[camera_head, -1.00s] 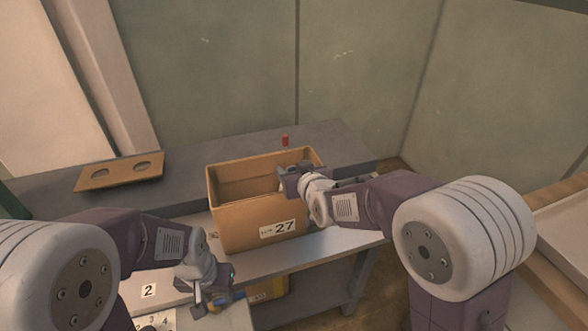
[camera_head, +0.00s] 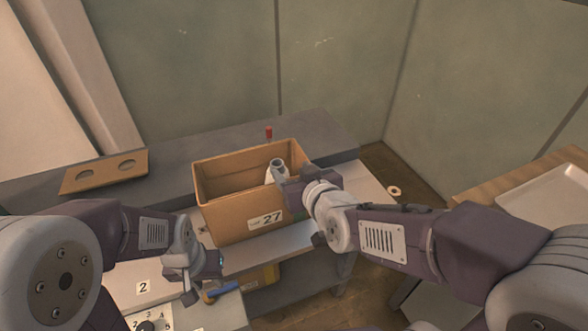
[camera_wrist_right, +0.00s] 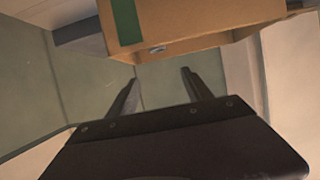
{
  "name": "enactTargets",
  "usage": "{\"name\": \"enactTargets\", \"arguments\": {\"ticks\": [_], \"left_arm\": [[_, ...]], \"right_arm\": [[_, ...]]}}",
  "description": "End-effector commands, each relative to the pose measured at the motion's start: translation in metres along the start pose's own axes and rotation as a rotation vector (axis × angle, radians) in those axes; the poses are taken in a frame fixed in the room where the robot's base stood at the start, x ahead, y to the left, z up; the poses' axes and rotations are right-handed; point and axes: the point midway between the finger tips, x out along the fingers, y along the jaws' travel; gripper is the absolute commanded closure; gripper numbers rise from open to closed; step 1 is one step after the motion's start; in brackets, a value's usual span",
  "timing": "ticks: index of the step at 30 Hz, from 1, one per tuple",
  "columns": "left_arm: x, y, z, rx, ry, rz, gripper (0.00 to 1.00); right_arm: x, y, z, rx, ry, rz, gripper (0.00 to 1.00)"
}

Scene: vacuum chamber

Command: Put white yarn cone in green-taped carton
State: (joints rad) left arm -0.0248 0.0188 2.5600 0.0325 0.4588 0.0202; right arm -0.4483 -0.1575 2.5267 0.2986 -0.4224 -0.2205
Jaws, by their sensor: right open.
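The open brown carton (camera_head: 235,219) stands on the bench with a "27" label on its front. In the right wrist view a carton wall (camera_wrist_right: 200,22) carries a strip of green tape (camera_wrist_right: 127,20). The white yarn cone (camera_head: 275,174), with a grey hollow top, stands inside the carton at its right, partly hidden by the front wall and my gripper. My right gripper (camera_head: 286,190) is beside the carton's right end, close to the cone but apart from it; its fingers (camera_wrist_right: 160,76) are spread and empty. My left gripper (camera_head: 197,296) hangs low at the front left; its finger gap is unclear.
A red-topped object (camera_head: 268,132) stands behind the carton. A brown board with two holes (camera_head: 104,172) lies at the left. A blue-handled tool (camera_head: 224,290) is near my left gripper. A tray (camera_head: 550,205) is at the right. A ring (camera_head: 394,190) lies on the floor.

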Motion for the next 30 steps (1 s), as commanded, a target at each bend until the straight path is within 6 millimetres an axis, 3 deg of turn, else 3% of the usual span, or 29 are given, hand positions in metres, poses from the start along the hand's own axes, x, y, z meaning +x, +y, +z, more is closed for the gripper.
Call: {"name": "enactTargets", "arguments": {"ticks": [8,10,11,14,15,18,19,21,24,30], "left_arm": [[0.000,0.000,0.000,0.000,0.000,0.000,0.64],[0.000,0.000,0.000,0.000,0.000,0.000,0.64],[0.000,0.000,0.000,0.000,0.000,0.000,0.64],[0.000,0.000,0.000,0.000,0.000,0.000,0.64],[0.000,0.000,0.000,0.000,0.000,0.000,0.64],[0.000,0.000,0.000,0.000,0.000,0.000,0.64],[0.000,0.000,0.000,0.000,0.000,0.000,0.64],[0.000,0.000,0.000,0.000,0.000,0.000,0.64],[0.000,0.000,0.000,0.000,0.000,0.000,0.64],[0.000,0.000,0.000,0.000,0.000,0.000,0.64]], "right_arm": [[-0.002,0.000,0.001,-0.001,-0.001,0.000,0.41],[-0.001,0.005,0.012,0.006,-0.044,0.007,0.41],[0.001,0.011,0.026,0.013,-0.092,0.014,0.41],[-0.006,0.041,0.101,0.074,-0.376,0.060,0.41],[-0.017,0.053,0.134,0.110,-0.507,0.085,0.41],[-0.056,0.076,0.201,0.204,-0.799,0.145,0.41],[-0.068,0.080,0.215,0.228,-0.869,0.160,0.41],[-0.091,0.086,0.237,0.272,-0.990,0.187,0.41],[-0.107,0.088,0.249,0.297,-1.065,0.202,0.41],[-0.107,0.088,0.249,0.296,-1.067,0.201,0.41]]}}
